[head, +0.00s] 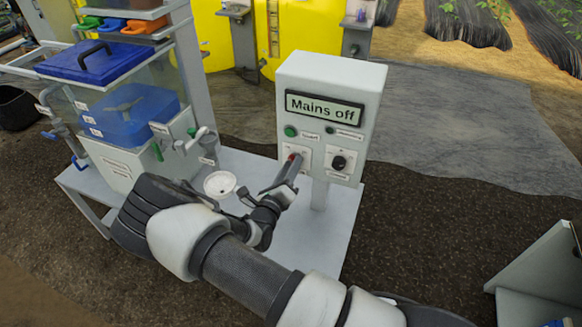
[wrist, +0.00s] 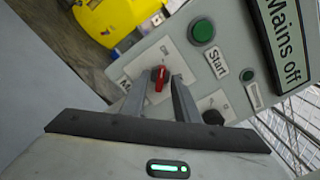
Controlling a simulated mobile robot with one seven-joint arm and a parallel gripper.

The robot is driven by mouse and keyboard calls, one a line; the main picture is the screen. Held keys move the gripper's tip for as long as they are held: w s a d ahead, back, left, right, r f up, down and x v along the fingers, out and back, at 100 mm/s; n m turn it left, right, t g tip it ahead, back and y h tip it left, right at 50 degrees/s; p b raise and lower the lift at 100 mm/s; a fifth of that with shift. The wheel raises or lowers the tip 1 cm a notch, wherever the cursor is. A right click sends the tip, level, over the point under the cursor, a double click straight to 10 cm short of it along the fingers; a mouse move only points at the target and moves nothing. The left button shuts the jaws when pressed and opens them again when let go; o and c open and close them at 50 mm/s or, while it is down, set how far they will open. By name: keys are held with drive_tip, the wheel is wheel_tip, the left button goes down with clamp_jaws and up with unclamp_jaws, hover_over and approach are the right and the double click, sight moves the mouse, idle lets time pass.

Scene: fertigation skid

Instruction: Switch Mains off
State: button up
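A grey control box (head: 318,75) stands on a post, and its display (head: 325,107) reads "Mains off". The red mains switch (wrist: 160,78) is on a pale plate at the box's lower left. In the head view my gripper (head: 289,165) reaches the switch and mostly hides it. In the wrist view my gripper (wrist: 160,92) is open, one finger on each side of the red handle, with a gap visible around it. The handle's pointer direction is hard to read. I cannot tell how close the fingertips are to the plate.
A green Start button (head: 291,131) is above the switch, and a black knob (head: 339,162) is to its right. A small dark round item (head: 329,130) sits under the display. A white round dish (head: 220,184) and blue-lidded tank (head: 105,60) are left. A yellow tank (head: 320,35) stands behind.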

drive_tip(key=shift+s+a, duration=0.1)
drive_tip(key=b+v, duration=0.1)
drive_tip(key=v, duration=1.6)
drive_tip(key=shift+s, duration=0.1)
drive_tip(key=s+d+r+m+g+h+p, duration=0.1)
drive_tip(key=s+d+r+m+g+h, duration=0.15)
drive_tip(key=d+r+m+g, duration=0.7)
drive_tip(key=s+d+r+m+g+h, duration=0.1)
drive_tip(key=s+d+r+m+g, duration=0.35)
drive_tip(key=m, duration=0.75)
drive_tip(key=s+d+r+m+t+y, duration=0.1)
drive_tip(key=s+r+m+y, duration=0.2)
drive_tip(key=r+m, duration=0.3)
drive_tip(key=s+d+r+m+t+y+p, duration=0.1)
drive_tip(key=s+d+r+m+y, duration=0.1)
drive_tip(key=r+m+y, duration=0.2)
drive_tip(key=s+d+r+m+t+y, duration=0.1)
drive_tip(key=s+r+m+y, duration=0.2)
drive_tip(key=r+m, duration=0.6)
drive_tip(key=shift+s+d, duration=0.35)
drive_tip(key=shift+s, duration=0.05)
